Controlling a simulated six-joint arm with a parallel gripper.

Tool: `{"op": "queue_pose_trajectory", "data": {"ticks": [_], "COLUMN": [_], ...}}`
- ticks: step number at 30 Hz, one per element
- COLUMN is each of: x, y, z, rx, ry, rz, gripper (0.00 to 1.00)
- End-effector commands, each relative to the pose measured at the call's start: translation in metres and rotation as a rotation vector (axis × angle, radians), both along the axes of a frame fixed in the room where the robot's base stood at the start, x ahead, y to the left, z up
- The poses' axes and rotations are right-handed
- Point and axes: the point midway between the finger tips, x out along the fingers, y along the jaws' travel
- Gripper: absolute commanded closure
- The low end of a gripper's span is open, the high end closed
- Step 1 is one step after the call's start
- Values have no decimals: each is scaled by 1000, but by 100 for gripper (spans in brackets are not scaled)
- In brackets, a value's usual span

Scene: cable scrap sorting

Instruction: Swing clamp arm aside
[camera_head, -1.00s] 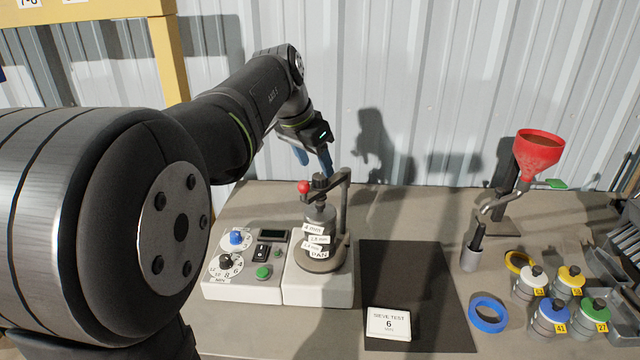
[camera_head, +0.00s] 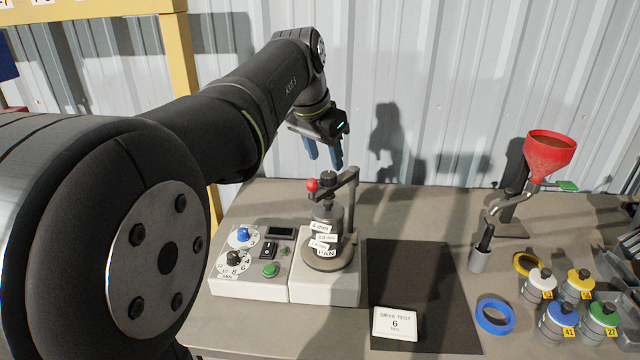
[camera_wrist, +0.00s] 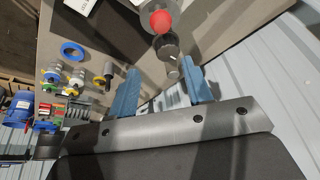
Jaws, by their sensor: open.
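The clamp arm (camera_head: 343,179) is a dark bar on a post at the right of the sieve shaker (camera_head: 327,282), reaching over the top of the sieve stack (camera_head: 325,236). A red ball knob (camera_head: 312,185) is at its left end, and it also shows at the top of the wrist view (camera_wrist: 161,21). A black clamp screw (camera_head: 328,178) stands above the stack. My gripper (camera_head: 324,164) is open and empty, with blue fingers pointing down, above and slightly behind the clamp arm. In the wrist view the fingers (camera_wrist: 158,92) are apart with nothing between them.
A control box (camera_head: 250,270) with knobs and buttons sits left of the stack. A black mat (camera_head: 415,270) with a sieve test card (camera_head: 394,323) lies right. Farther right are a red funnel (camera_head: 549,152), tape rolls and several bottles. A metal wall stands behind.

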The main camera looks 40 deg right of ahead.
Motion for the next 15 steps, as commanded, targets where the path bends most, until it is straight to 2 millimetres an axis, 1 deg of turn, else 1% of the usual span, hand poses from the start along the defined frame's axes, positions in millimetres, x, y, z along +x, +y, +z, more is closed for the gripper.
{"op": "queue_pose_trajectory", "data": {"ticks": [1, 3, 6, 9, 12, 15], "x": [-12, -24, -38, -47, -52, -51], "y": [6, 18, 34, 49, 56, 58], "z": [16, 35, 59, 78, 87, 86], "rx": [9, 26, 35, 31, 26, 25], "ry": [-26, -57, -102, -138, -156, -162], "rz": [40, 121, 234, 328, 385, 406], "gripper": [54, 54, 54, 54, 54, 54]}}
